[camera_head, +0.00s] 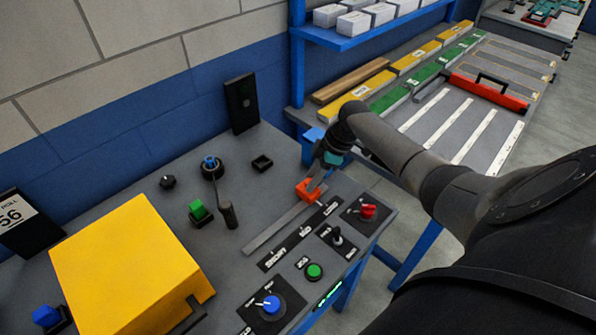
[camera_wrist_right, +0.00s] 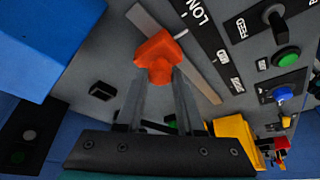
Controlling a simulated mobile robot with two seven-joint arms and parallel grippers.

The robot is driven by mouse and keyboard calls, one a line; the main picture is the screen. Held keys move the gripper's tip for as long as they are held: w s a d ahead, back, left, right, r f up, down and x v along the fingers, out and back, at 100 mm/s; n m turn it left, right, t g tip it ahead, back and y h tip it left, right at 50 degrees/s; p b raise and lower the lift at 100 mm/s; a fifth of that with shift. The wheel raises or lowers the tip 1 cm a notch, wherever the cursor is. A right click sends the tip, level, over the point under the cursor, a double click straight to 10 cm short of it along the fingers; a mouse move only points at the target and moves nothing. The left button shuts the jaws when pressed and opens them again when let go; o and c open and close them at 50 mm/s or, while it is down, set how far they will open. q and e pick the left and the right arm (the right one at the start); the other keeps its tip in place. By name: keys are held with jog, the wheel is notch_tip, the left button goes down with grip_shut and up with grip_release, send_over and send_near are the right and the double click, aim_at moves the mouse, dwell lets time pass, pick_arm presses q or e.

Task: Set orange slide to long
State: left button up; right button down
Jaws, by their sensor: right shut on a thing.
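The orange slide (camera_head: 308,190) sits on a straight grey track (camera_head: 272,231) near the track's far end, beside the LONG label (camera_head: 330,208). In the right wrist view the orange slide (camera_wrist_right: 158,50) is between my fingertips, and a short piece of track shows beyond it. My right gripper (camera_head: 316,178) reaches down from the far right side and is shut on the slide; its two fingers also show in the wrist view (camera_wrist_right: 160,80). The SHORT label (camera_head: 274,258) lies by the near end, with MID (camera_head: 305,231) between. My left gripper is not in view.
A red knob (camera_head: 368,211), a black switch (camera_head: 337,238), a green button (camera_head: 314,271) and a blue knob (camera_head: 271,304) line the panel's right edge. A black lever (camera_head: 228,214) stands left of the track. A large yellow box (camera_head: 130,265) is at the left.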

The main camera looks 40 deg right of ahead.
jog(key=shift+w+d+f+b, duration=0.15)
jog(key=shift+d+b, duration=0.25)
jog(key=shift+d, duration=0.55)
jog(key=c, duration=0.5)
grip_release()
jog(key=shift+d, duration=0.15)
jog(key=p+v, duration=0.1)
jog(key=v, duration=1.4)
jog(key=shift+r, duration=0.3)
